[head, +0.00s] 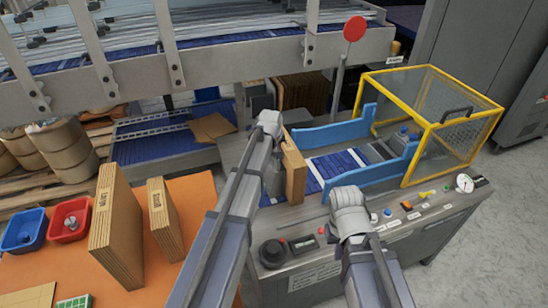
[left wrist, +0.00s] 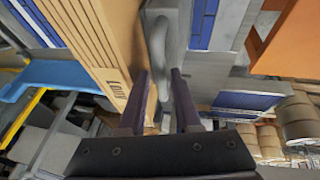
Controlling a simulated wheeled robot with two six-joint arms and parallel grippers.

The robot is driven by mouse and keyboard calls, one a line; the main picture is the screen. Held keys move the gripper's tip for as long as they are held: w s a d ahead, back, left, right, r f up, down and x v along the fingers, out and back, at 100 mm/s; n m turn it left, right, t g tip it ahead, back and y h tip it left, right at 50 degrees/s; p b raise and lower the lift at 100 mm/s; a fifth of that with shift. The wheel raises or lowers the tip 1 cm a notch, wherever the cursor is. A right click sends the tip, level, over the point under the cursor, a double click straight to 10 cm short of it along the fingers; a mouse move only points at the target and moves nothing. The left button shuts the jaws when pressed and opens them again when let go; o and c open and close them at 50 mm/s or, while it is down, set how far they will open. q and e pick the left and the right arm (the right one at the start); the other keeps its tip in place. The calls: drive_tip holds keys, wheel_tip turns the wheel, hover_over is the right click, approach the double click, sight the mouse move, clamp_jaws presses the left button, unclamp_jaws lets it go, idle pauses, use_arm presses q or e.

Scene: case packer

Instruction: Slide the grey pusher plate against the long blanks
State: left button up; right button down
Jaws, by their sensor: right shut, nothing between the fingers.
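The long blanks (head: 294,172) stand upright as a brown stack on the machine bed; their "LONG" label shows in the left wrist view (left wrist: 112,45). The grey pusher plate (left wrist: 178,50) is beside the stack, with a grey upright handle (left wrist: 158,42) on it. In the head view the plate is mostly behind my left arm. My left gripper (left wrist: 160,85) has its dark fingers apart, one on each side of the handle, with a visible gap. The left finger is close to the blanks. My right gripper (head: 350,222) is shut and empty above the machine's front panel.
Blue guide rails (head: 335,133) flank the conveyor right of the blanks, leading to a yellow-framed guard cage (head: 440,110). The front panel has knobs and buttons. Another "LONG" stack (head: 115,230) and a shorter stack (head: 165,220) stand on the orange table beside red and blue bins.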

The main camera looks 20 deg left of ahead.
use_arm(q)
drive_tip(key=shift+w+f, duration=0.1)
drive_tip(key=shift+f, duration=0.1)
drive_tip(key=shift+c, duration=0.2)
clamp_jaws()
idle(1.0)
